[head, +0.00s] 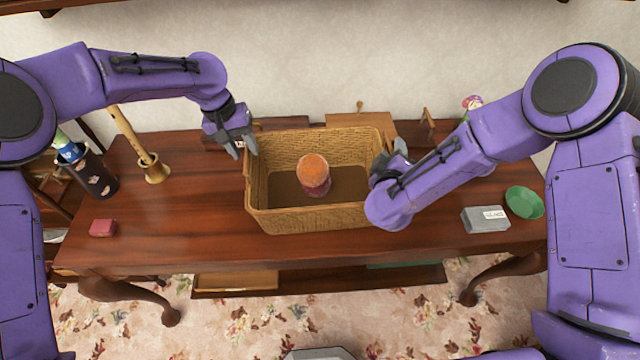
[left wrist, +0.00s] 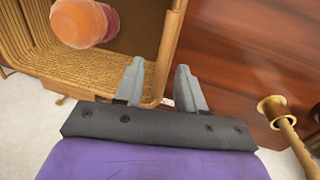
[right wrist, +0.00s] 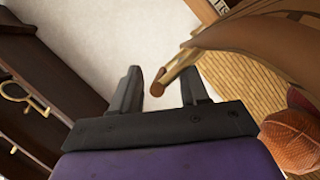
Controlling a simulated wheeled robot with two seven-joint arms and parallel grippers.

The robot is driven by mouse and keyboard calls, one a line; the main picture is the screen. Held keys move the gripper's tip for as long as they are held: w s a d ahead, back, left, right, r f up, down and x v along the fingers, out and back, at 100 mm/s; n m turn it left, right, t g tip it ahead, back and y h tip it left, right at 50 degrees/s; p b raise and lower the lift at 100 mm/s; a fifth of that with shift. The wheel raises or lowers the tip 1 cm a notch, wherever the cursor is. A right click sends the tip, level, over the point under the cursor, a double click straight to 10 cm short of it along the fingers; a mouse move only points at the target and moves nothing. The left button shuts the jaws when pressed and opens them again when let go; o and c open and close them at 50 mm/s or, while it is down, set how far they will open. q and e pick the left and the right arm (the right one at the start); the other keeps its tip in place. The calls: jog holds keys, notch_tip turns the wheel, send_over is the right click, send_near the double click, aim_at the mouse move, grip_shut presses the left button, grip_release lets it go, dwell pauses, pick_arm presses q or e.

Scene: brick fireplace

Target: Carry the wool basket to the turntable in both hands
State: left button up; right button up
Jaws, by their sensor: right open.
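The wicker wool basket (head: 310,218) stands upright on the dark wooden table. An orange and dark pink wool bundle (head: 313,172) is inside. My left gripper (head: 240,147) is open at the basket's left wall; in the left wrist view its fingers (left wrist: 160,82) appear either side of the rim (left wrist: 170,45). My right gripper (head: 388,160) is open at the right wall, partly hidden by its own arm. In the right wrist view its fingers (right wrist: 160,90) are apart, with a tan bar's rounded end between or beyond them. I cannot clearly identify a turntable.
A wooden board (head: 372,122) lies behind the basket. The table left of the basket has free room.

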pick_arm(q)
jog(key=shift+d+f, duration=0.15)
jog(key=shift+f, duration=0.55)
jog(key=shift+d+f, duration=0.1)
jog(key=shift+f, duration=0.55)
pick_arm(e)
jog(key=shift+x, duration=1.4)
pick_arm(q)
grip_shut()
pick_arm(e)
jog(key=shift+s, duration=0.1)
jog(key=c, duration=0.7)
grip_shut()
pick_arm(q)
jog(key=shift+r, duration=0.1)
pick_arm(e)
jog(key=shift+r, duration=0.1)
